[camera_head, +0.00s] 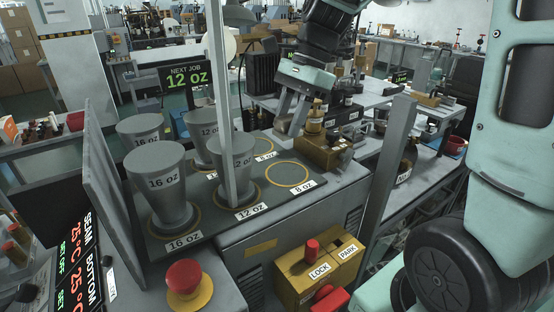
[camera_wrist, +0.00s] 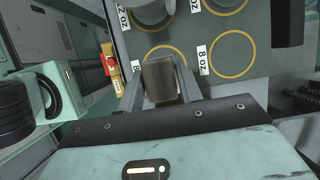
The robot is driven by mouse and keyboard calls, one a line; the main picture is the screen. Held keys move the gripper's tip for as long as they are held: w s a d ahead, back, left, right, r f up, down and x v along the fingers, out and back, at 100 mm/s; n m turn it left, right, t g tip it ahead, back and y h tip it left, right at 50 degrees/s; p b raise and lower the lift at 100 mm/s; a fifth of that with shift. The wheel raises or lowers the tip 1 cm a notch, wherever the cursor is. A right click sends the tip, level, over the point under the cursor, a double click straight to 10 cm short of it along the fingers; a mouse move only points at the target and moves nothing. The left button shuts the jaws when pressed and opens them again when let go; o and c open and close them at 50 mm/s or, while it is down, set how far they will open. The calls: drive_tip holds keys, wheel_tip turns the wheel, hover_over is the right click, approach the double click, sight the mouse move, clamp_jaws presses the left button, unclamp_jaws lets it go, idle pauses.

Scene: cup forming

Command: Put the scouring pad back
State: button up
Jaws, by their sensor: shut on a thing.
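My gripper (camera_head: 288,122) is above the far right part of the grey plate, near the 8 oz rings in the camera_head view. In the camera_wrist view its two fingers (camera_wrist: 160,88) are closed on a brownish-grey block, which I take to be the scouring pad (camera_wrist: 160,80). The pad covers part of one yellow 8 oz ring (camera_wrist: 165,50); I cannot tell its height above the plate. The other 8 oz ring (camera_wrist: 232,54) is empty. In the camera_head view the pad is hard to make out between the fingers.
A brass fixture (camera_head: 325,153) is just right of my gripper. A yellow LOCK/PARK box (camera_head: 320,265) and red stop button (camera_head: 184,276) are in front.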

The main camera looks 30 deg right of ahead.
sight(282, 175)
wheel_tip(282, 175, down, 9)
drive_tip(key=shift+f+p, duration=0.1)
drive_tip(key=shift+p, duration=0.8)
drive_tip(key=shift+f, duration=0.1)
drive_tip(key=o, duration=1)
drive_tip(key=shift+c, duration=0.2)
drive_tip(key=b+v, duration=0.2)
drive_tip(key=v, duration=1)
drive_tip(key=shift+s, duration=0.15)
